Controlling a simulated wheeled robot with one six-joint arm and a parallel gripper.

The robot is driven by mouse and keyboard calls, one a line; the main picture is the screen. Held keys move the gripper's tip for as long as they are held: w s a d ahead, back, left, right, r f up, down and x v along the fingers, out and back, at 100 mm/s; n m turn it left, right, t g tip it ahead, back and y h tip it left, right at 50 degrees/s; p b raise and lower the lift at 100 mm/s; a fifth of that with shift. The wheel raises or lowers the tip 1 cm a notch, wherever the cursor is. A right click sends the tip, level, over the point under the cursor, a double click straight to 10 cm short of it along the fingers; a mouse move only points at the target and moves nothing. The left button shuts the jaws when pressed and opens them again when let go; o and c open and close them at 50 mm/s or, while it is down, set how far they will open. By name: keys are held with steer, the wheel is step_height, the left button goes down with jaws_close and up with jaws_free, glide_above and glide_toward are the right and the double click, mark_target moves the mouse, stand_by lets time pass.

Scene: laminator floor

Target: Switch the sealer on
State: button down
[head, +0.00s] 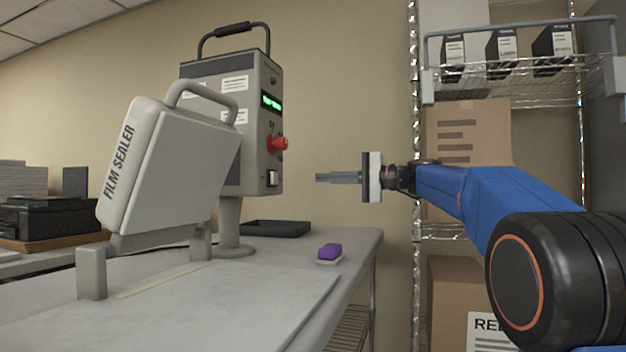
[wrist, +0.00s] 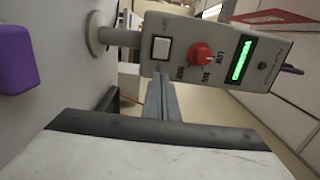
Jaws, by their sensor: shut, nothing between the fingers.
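The film sealer (head: 185,150) stands on the grey worktable with its lid raised and tilted. Behind it, on a post, is its control box (head: 228,150), with a lit green display (head: 271,101), a red knob (head: 277,143) and a white rocker switch (head: 272,178) low on its side face. In the wrist view the panel shows the white switch (wrist: 160,47), red knob (wrist: 202,55) and lit display (wrist: 240,62). My gripper (head: 320,177) is shut and empty, right of the panel at about switch height, with a gap between. In the wrist view the fingertips (wrist: 160,76) appear just below the switch.
A purple block (head: 330,251) sits on a pale pad near the table's right edge. A black tray (head: 275,228) lies behind the post. A wire shelf with boxes (head: 467,130) stands at the right. A black printer (head: 50,217) is at the far left.

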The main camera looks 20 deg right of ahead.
steer(key=v, duration=0.3)
steer(key=shift+w+d, duration=0.15)
steer(key=shift+d, duration=0.05)
stand_by(0.4)
